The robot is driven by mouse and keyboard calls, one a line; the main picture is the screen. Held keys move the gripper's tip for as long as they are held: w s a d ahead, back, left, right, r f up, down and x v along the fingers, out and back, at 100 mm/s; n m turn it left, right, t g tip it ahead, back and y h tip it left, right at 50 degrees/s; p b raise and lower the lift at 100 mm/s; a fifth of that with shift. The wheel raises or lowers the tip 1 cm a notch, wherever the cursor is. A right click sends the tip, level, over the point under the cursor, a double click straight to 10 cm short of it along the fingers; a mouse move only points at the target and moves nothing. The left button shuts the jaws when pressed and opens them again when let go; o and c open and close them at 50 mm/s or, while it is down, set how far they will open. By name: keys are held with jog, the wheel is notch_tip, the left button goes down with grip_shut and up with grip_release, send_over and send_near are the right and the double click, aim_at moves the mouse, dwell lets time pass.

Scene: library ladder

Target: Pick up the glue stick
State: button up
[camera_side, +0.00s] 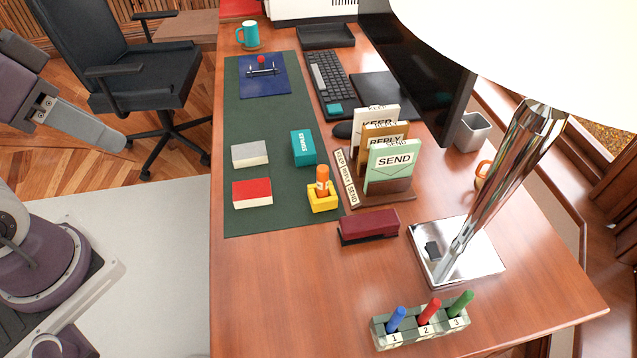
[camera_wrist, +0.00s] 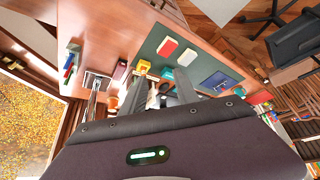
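The glue stick (camera_side: 322,183) appears to be the short orange cylinder standing upright in a yellow holder (camera_side: 323,202) on the desk, at the front right of the green mat. The yellow holder also shows in the wrist view (camera_wrist: 143,66), where the stick is too small to tell clearly. My gripper (camera_wrist: 170,88) shows its grey fingers spread apart with nothing between them. In the side view one grey finger (camera_side: 88,122) shows at the far left, off the desk and well away from the stick. The rest of the gripper is partly cut off there.
A teal box (camera_side: 303,148), a red-topped block (camera_side: 252,194) and a grey block (camera_side: 249,154) lie near the holder. A letter sorter (camera_side: 392,190), maroon stapler-like block (camera_side: 368,226) and chrome lamp (camera_side: 500,190) stand to the right. A numbered marker rack (camera_side: 422,328) is in front.

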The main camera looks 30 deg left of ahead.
dwell(0.4)
jog(key=shift+o, duration=1.4)
